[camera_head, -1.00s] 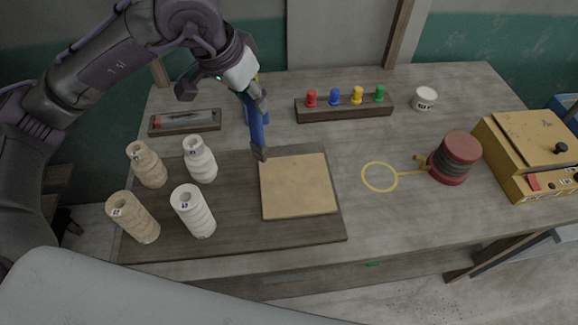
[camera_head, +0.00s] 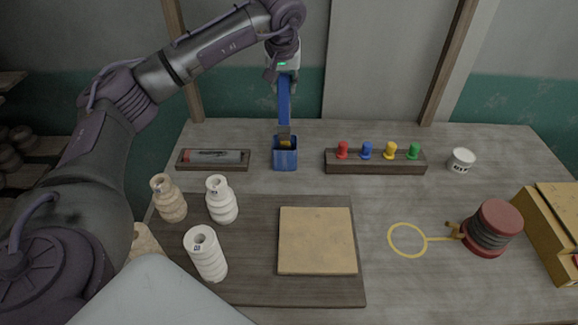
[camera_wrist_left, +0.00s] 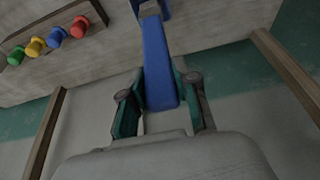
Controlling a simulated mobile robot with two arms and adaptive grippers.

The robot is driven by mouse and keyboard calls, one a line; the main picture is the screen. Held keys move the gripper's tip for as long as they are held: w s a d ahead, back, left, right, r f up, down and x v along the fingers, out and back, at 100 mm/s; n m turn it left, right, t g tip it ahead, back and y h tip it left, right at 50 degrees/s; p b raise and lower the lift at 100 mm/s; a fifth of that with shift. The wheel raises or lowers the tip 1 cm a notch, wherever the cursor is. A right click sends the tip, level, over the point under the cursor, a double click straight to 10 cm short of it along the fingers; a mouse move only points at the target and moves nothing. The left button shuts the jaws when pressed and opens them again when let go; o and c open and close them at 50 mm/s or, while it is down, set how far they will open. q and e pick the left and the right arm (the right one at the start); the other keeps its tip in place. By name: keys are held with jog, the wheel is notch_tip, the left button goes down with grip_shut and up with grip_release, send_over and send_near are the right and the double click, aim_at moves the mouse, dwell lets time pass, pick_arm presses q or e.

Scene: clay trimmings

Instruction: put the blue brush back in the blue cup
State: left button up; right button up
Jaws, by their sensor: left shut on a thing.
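The blue brush (camera_head: 284,100) hangs upright from my left gripper (camera_head: 283,82), its bristle end pointing down at the mouth of the blue cup (camera_head: 285,160). The cup stands on the table at the back, left of the peg rack. The brush's lower end overlaps the cup's opening; how deep it sits inside I cannot tell. In the left wrist view the gripper (camera_wrist_left: 160,95) is shut on the blue brush (camera_wrist_left: 158,60), and part of the blue cup (camera_wrist_left: 150,8) shows at the top edge. My right gripper is not in view.
A tray with a red-grey tool (camera_head: 213,157) lies left of the cup. A rack (camera_head: 375,168) with coloured pegs stands to its right. Several ribbed bottles (camera_head: 221,200) and a clay slab (camera_head: 317,240) are in front. A white pot (camera_head: 461,160) stands further right.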

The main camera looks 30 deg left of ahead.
aim_at(284, 116)
pick_arm(q)
notch_tip(284, 116, down, 9)
jog(key=p, duration=0.3)
jog(key=shift+f, duration=0.4)
jog(key=shift+d+f+b, duration=0.1)
jog(key=shift+f+b, duration=0.15)
jog(key=shift+b, duration=0.05)
jog(key=o, duration=1)
jog(key=shift+o, duration=0.2)
